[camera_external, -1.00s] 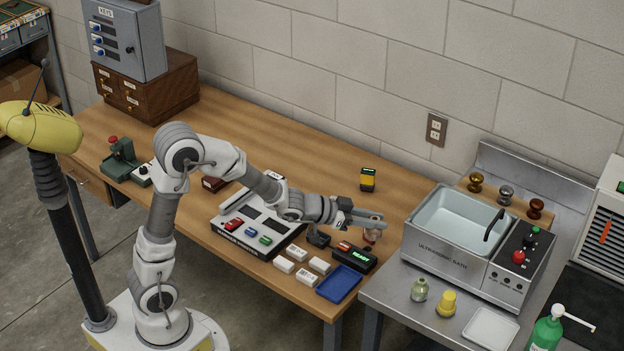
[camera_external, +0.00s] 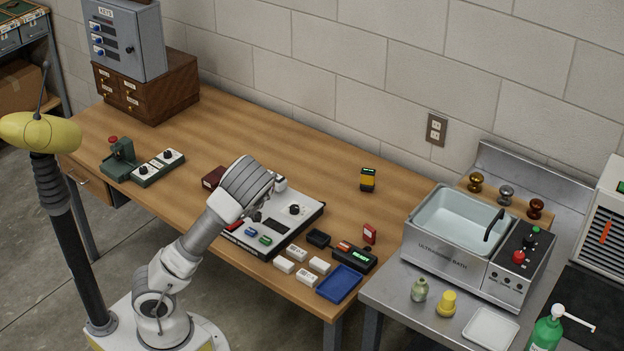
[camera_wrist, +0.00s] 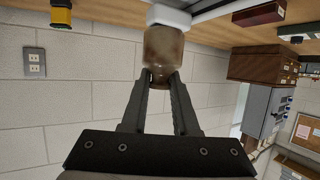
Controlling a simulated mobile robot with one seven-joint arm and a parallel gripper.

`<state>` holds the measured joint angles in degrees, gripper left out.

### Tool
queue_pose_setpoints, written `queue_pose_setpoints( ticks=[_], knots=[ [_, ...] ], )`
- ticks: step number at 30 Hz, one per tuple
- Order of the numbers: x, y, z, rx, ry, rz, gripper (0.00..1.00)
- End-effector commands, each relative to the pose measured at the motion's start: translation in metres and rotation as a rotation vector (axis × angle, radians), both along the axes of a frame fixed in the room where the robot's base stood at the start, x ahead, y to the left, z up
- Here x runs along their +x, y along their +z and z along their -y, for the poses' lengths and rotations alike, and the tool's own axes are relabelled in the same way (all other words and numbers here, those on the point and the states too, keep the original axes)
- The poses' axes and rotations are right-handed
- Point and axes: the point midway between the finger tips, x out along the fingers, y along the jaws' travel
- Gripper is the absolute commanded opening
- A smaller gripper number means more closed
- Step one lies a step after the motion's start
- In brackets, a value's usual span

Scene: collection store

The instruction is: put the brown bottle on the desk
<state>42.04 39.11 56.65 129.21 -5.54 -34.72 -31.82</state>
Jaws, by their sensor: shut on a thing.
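The brown bottle (camera_wrist: 163,50) is in the wrist view, a translucent brown body with a white end pointing towards the top of the picture. My gripper (camera_wrist: 161,78) is shut on it, with the dark fingertips at the end away from the white part. The wooden desk (camera_external: 270,130) runs along the wall in the external view, and a strip of it shows at the top of the wrist view (camera_wrist: 110,15). In the external view my arm hides the gripper and the bottle. Whether the bottle touches anything below cannot be told.
A control unit (camera_external: 314,215) stands near my arm on the desk. White boxes (camera_external: 297,254), a blue tray (camera_external: 339,284), a black device (camera_external: 355,258) and a red item (camera_external: 370,234) crowd the right end. The back middle of the desk is clear.

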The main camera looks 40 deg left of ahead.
Motion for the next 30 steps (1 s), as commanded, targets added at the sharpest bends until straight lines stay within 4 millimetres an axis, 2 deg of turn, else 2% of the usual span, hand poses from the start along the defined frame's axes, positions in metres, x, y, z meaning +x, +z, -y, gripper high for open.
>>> queue_pose_setpoints(
  ticks=[1, 4, 6, 9, 16, 27, 30],
  knots=[
    [-0.007, 0.008, -0.026, -0.002, 0.081, 0.007, 0.0],
    [-0.024, 0.032, -0.072, -0.002, 0.236, 0.009, 0.0],
    [-0.036, 0.05, -0.095, -0.001, 0.319, 0.008, 0.0],
    [-0.05, 0.074, -0.117, 0.001, 0.412, 0.006, 0.0],
    [-0.073, 0.118, -0.143, 0.002, 0.535, 0.005, 0.0],
    [-0.095, 0.166, -0.157, 0.003, 0.626, 0.004, 0.0],
    [-0.096, 0.145, -0.158, -0.002, 0.628, -0.002, 0.0]
  ],
)
